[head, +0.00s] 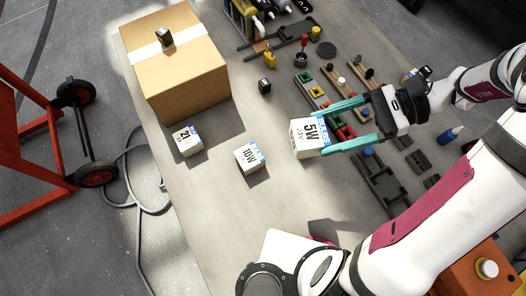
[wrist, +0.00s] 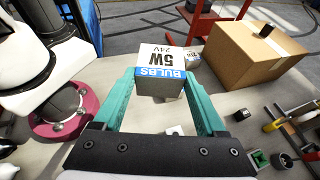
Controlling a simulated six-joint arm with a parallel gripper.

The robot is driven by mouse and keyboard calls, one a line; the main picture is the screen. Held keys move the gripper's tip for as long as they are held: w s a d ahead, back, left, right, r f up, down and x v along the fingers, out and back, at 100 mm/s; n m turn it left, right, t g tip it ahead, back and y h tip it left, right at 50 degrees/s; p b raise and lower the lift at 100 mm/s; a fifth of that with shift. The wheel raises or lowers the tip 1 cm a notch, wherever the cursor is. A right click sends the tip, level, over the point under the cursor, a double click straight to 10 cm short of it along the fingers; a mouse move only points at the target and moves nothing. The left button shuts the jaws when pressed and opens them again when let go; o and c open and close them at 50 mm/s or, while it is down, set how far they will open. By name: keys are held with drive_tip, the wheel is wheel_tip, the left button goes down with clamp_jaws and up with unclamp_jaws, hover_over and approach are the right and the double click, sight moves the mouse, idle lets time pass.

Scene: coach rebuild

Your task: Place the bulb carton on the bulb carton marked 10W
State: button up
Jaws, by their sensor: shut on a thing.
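My gripper (head: 326,133) is shut on a white bulb carton marked 5W (head: 305,139), with a teal finger on either side of it. In the wrist view, the held carton (wrist: 161,66) shows its 5W 24V face and blue BULBS strip between the fingertips (wrist: 160,80). It appears to be held above the bench. The bulb carton marked 10W (head: 248,157) stands on the bench to the left of and slightly below the held carton in the head view. The two are apart. Nothing lies on the 10W carton.
Another bulb carton, seemingly marked 21W (head: 186,140), stands farther left, near a large cardboard box (head: 178,70). A small dark cube (head: 265,85) lies on the grey bench (head: 215,215). Tools and coloured fittings crowd the right side. The bench around the 10W carton is clear.

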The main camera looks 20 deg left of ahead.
drive_tip(key=shift+w+a+r+m+t, duration=0.3)
drive_tip(key=shift+a+r+m+t, duration=0.1)
drive_tip(key=shift+r+t, duration=0.15)
hover_over(250, 159)
drive_tip(key=w+d, duration=0.2)
drive_tip(key=d, duration=0.1)
wheel_tip(250, 159, down, 12)
wheel_tip(250, 159, down, 4)
drive_tip(key=shift+a+f, duration=0.1)
drive_tip(key=o, duration=1.3)
drive_tip(key=shift+w, duration=0.1)
